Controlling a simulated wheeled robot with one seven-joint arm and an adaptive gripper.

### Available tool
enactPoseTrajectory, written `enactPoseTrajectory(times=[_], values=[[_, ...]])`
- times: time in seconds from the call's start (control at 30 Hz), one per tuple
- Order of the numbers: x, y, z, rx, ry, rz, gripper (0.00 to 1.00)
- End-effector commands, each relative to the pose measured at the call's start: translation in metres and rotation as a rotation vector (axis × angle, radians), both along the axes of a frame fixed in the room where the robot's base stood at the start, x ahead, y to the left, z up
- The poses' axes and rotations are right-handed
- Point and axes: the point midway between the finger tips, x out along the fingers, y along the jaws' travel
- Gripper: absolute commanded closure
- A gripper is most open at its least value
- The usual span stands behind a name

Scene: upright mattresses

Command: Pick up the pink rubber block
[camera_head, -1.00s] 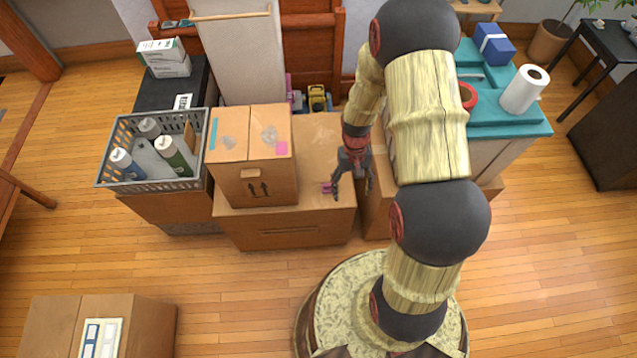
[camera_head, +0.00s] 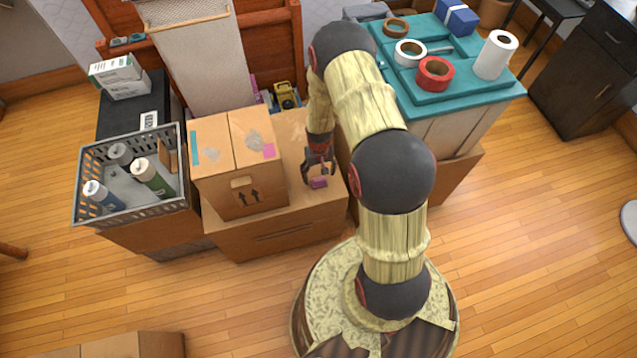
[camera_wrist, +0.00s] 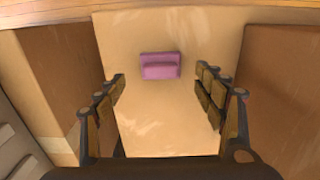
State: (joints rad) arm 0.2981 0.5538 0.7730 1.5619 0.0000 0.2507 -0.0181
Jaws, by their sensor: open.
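The pink rubber block (camera_head: 319,183) lies on top of the low cardboard box (camera_head: 283,221), near its front right part. In the wrist view the block (camera_wrist: 160,66) is small and purplish pink, with a ridge across it. My gripper (camera_head: 319,174) is over the block in the head view. In the wrist view my gripper (camera_wrist: 160,82) is open, its two fingers spread to either side. The block is between the finger lines, slightly beyond the tips, and not visibly touched by either finger.
A taller cardboard box (camera_head: 236,160) stands on the low box, left of my gripper. A grey basket (camera_head: 84,196) with bottles is farther left. A teal-topped stand (camera_head: 470,100) with tape rolls and a paper roll is right of my arm.

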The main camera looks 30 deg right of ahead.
Motion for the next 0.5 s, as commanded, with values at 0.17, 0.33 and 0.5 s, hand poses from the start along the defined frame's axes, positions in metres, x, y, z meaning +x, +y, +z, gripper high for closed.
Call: enactPoseTrajectory(times=[0.17,0.33,0.5], values=[[-0.002,0.002,-0.032,0.001,0.004,0.000,0.30],[-0.002,0.002,-0.041,0.001,0.002,0.000,0.30],[-0.001,0.002,-0.040,0.001,0.002,0.000,0.31]])
